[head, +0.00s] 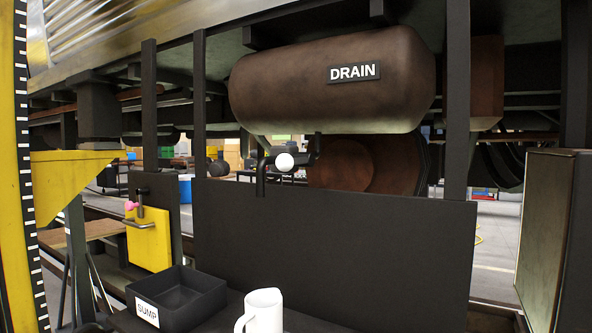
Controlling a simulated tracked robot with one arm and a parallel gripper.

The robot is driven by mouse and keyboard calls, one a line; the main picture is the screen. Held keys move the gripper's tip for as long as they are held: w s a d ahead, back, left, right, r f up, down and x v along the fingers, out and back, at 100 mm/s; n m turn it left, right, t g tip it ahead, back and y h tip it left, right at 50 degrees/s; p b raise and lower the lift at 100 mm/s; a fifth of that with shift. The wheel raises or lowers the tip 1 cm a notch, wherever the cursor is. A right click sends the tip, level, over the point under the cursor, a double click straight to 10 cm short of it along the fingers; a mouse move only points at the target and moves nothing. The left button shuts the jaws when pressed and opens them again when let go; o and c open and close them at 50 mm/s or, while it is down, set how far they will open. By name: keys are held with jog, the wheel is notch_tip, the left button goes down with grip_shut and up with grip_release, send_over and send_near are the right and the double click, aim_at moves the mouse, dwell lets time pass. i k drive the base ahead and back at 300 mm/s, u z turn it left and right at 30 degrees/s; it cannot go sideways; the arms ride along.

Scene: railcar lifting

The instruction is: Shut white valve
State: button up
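The white valve shows as a round white knob (284,162) under the brown tank (300,85), which carries a DRAIN sign (354,73). The knob sits by dark pipework at the tank's underside. A dark pipe (261,180) bends downward just left of the knob and runs behind the top of a dark panel (335,240). I cannot tell from this view whether the valve is open or shut. My gripper is not in view, and nothing is seen touching the knob.
A black box labelled SUMP (178,296) and a white jug (264,311) stand on a dark surface at the bottom. A yellow plate (148,240) with a pink knob (131,206) is at left. Dark uprights (457,100) flank the tank. A box-like block (555,235) stands at right.

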aim_at(284, 162)
jog(key=z, duration=2.35)
jog(key=k, duration=1.15)
jog(key=u, duration=1.45)
jog(key=i, duration=1)
